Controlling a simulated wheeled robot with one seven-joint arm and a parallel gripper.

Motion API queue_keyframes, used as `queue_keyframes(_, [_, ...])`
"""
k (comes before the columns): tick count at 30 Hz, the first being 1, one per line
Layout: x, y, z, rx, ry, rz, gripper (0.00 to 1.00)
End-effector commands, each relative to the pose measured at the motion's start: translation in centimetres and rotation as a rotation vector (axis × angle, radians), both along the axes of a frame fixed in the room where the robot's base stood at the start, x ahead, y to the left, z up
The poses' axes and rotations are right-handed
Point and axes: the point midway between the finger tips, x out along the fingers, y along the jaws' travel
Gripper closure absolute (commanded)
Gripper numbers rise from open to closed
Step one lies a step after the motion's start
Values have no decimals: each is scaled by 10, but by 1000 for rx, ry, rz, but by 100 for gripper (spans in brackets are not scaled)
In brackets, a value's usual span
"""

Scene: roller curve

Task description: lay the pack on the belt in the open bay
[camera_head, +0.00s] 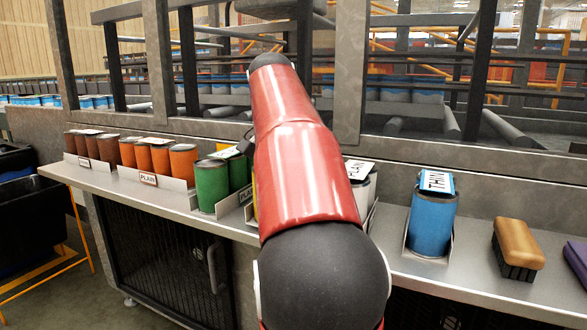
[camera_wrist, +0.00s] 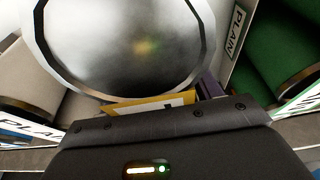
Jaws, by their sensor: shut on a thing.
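My gripper (camera_wrist: 160,128) shows as a dark body at the bottom of the wrist view; its fingertips are not clear. It is shut on a pack with a round silver end (camera_wrist: 125,40) and a yellow tag (camera_wrist: 152,105) at its near edge. The pack sits between white cans (camera_wrist: 45,70) on the left and green cans (camera_wrist: 275,60) on the right. My red arm hides my gripper and the held pack in the head view. Behind the shelf, framed bays (camera_head: 210,75) open onto a conveyor area; I cannot tell which bay is the open one.
A metal shelf (camera_head: 400,268) holds brown, orange and green cans (camera_head: 211,187) on the left. A blue can (camera_head: 432,225) with a tag and a wooden-backed brush (camera_head: 518,245) stand on the right. Upright posts (camera_head: 348,75) divide the bays. A dark bin (camera_head: 22,205) stands at far left.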

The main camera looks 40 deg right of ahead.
Motion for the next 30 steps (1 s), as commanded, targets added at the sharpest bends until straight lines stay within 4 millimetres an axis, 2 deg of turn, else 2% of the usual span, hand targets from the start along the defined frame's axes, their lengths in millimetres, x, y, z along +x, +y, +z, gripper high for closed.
queue_keyframes(3, [5, -2, -3, -3, -4, 0, 95])
queue_keyframes(15, [5, -2, -7, -2, -4, 0, 95])
queue_keyframes(16, [5, -2, -9, -1, 0, 0, 35])
queue_keyframes(21, [5, -2, -8, -1, -1, -1, 15])
queue_keyframes(30, [5, -2, -7, -1, -1, -1, 15])
